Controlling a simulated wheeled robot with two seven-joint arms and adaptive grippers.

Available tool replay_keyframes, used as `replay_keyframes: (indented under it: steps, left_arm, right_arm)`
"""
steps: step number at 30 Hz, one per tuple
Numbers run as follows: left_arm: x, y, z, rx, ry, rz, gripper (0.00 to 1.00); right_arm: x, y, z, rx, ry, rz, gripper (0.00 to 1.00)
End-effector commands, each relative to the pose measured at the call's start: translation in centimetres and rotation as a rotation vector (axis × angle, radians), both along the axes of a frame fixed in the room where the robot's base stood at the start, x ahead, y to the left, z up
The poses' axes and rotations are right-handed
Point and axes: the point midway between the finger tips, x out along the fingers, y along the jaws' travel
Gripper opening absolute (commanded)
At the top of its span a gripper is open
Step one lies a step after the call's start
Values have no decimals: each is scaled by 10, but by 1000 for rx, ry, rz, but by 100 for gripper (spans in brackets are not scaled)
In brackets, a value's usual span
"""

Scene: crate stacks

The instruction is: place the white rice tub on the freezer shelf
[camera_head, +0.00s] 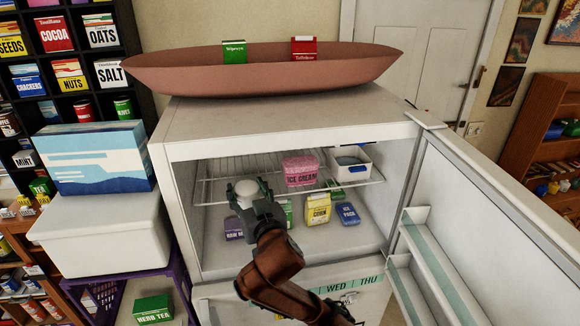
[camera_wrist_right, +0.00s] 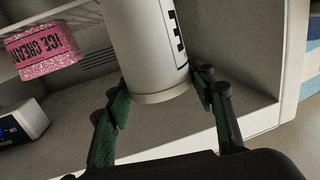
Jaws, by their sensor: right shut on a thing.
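The white rice tub (camera_head: 245,188) is in my right gripper (camera_head: 256,207), inside the open freezer's left half. In the right wrist view the tub (camera_wrist_right: 150,45) is a white cylinder with a black-edged label, and my right gripper (camera_wrist_right: 165,95) is shut on it with green-padded fingers on both sides. The wire freezer shelf (camera_head: 222,168) runs across the compartment; the tub overlaps its left part in the head view. I cannot tell whether the tub touches the shelf. My left gripper is not in view.
Below are a yellow corn pack (camera_head: 317,209), a blue ice pack (camera_head: 347,213) and a purple pack (camera_head: 234,229). The freezer door (camera_head: 470,215) stands open at right.

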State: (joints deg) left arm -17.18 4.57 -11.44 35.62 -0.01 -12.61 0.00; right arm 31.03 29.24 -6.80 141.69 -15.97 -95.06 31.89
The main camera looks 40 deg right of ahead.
Motion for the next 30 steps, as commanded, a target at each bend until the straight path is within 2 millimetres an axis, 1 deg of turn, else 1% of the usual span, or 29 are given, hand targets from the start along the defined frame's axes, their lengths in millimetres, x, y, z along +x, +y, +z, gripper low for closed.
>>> replay_keyframes:
  steps: [1,3,5,8,18,21,24,27,30]
  left_arm:
    - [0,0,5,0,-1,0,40]
    - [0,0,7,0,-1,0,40]
    - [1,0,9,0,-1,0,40]
    - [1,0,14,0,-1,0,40]
    - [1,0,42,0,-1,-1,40]
    - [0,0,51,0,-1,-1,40]
    - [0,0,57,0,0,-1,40]
    - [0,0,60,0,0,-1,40]
    - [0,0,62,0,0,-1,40]
  right_arm:
    - [0,0,10,0,-1,4,17]
    - [3,-2,14,0,2,5,17]
    - [10,-5,15,0,4,4,17]
    - [31,-13,14,-1,8,3,17]
    - [113,-44,16,-1,6,3,17]
    - [136,-52,16,-1,6,4,17]
    - [153,-58,16,-2,4,5,17]
    - [163,-62,15,0,3,5,17]
    - [168,-63,11,0,3,7,17]
